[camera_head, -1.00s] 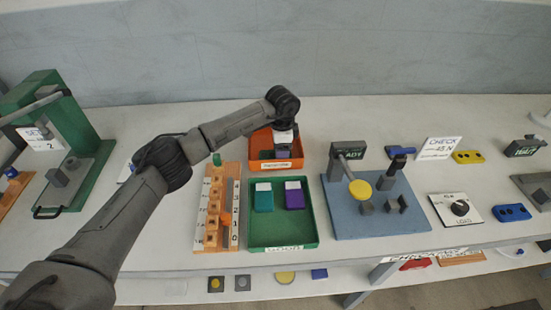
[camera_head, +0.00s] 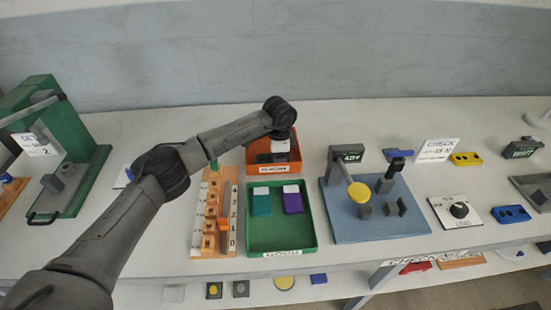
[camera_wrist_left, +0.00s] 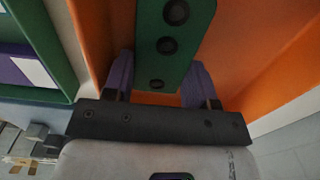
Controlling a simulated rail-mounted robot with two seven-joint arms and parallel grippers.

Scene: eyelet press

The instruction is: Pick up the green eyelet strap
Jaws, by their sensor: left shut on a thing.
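The green eyelet strap (camera_wrist_left: 188,28), with a row of dark round holes, shows in the left wrist view. It lies between the two purple fingers of my left gripper (camera_wrist_left: 159,78), which is shut on it. The strap is over the orange tray (camera_wrist_left: 262,62). Whether it still touches the tray floor I cannot tell. In the head view my left gripper (camera_head: 281,146) points down into the orange tray (camera_head: 256,168) at the back, and the strap is hidden there. My right gripper is not in view.
A green tray (camera_head: 282,246) with a teal block (camera_head: 262,204) and a purple block (camera_head: 293,202) stands in front of the orange tray. A wooden rack (camera_head: 228,245) stands at its left. A blue press base (camera_head: 345,228) is on the right.

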